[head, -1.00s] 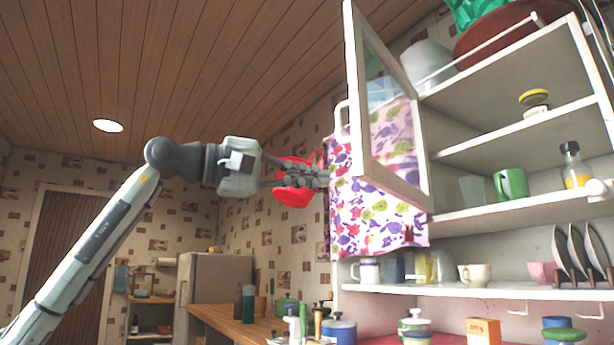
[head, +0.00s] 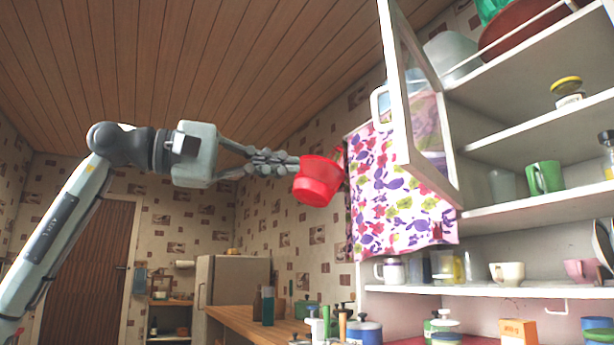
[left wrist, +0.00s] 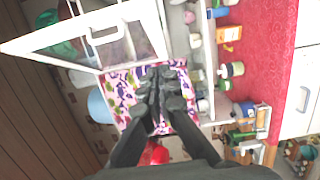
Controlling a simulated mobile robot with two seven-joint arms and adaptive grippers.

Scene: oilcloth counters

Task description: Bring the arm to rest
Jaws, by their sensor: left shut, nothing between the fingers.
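My left gripper (head: 296,163) is raised at the middle of the head view, its dark fingers closed together with nothing between them. It also shows in the left wrist view (left wrist: 160,78), pointing toward the flowered cloth. In the head view its fingertips overlap the edge of a red pot-like vessel (head: 318,182) by the wall; I cannot tell if they touch. The left forearm (head: 60,220) rises from the lower left to a bent joint. My right gripper shows in neither view.
A glazed cabinet door (head: 424,140) stands open, its white handle (head: 377,108) right of my gripper. Shelves hold a green mug (head: 545,177) and other dishes. Left of the gripper, the space below the ceiling looks free.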

